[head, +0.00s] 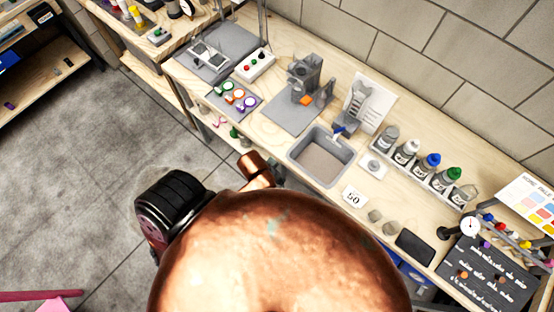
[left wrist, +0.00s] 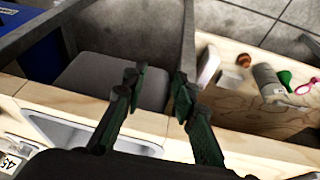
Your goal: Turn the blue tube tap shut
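A small blue piece, which looks like the blue tube tap (head: 338,129), sits at the foot of a grey stand (head: 352,112), over the back rim of a grey basin (head: 292,151). It is too small to tell how its handle is turned. In the left wrist view my left gripper (left wrist: 157,84) has its two dark green fingers apart, with nothing between them. It is over the bench's front edge, and the tap does not show in that view. In the head view my copper-coloured arm hides the left gripper. My right gripper is in neither view.
Several capped bottles (head: 432,164) stand in a rack right of the basin. A white number card (head: 354,197) lies in front of it. A grey device (head: 304,78) stands left of it. In the left wrist view, a lower shelf (left wrist: 240,65) holds loose items.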

